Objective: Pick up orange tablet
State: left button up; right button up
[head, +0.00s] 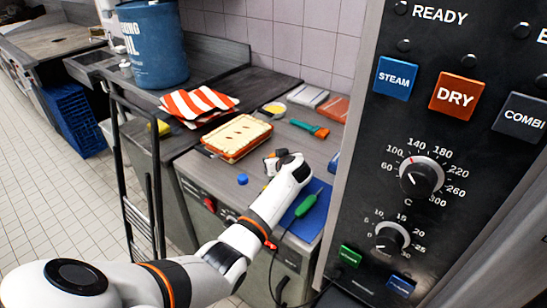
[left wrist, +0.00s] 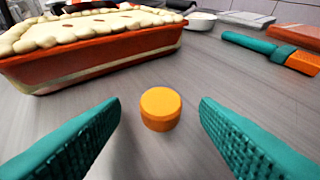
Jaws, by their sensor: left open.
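The orange tablet (left wrist: 161,109) is a short round disc lying flat on the grey counter in the left wrist view. It lies ahead of my left gripper (left wrist: 160,125), roughly centred between its two teal ribbed fingers. The fingers are wide apart and do not touch it. In the head view my left gripper (head: 274,162) is low over the counter beside the pie dish, and I cannot clearly make out the tablet there. My right gripper is in neither view.
A red pie dish (left wrist: 95,50) with a pale crust stands close by on the left. A teal-handled brush (left wrist: 262,46) lies to the right and a small bowl (left wrist: 201,20) behind. A blue cap (head: 242,179) and a green-handled tool (head: 306,205) lie nearer the counter's front.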

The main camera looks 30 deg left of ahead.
pick_arm(q)
jog(key=shift+w+a+f, duration=0.25)
jog(key=shift+c, duration=1.4)
jog(key=c, duration=0.8)
jog(key=shift+r, duration=0.15)
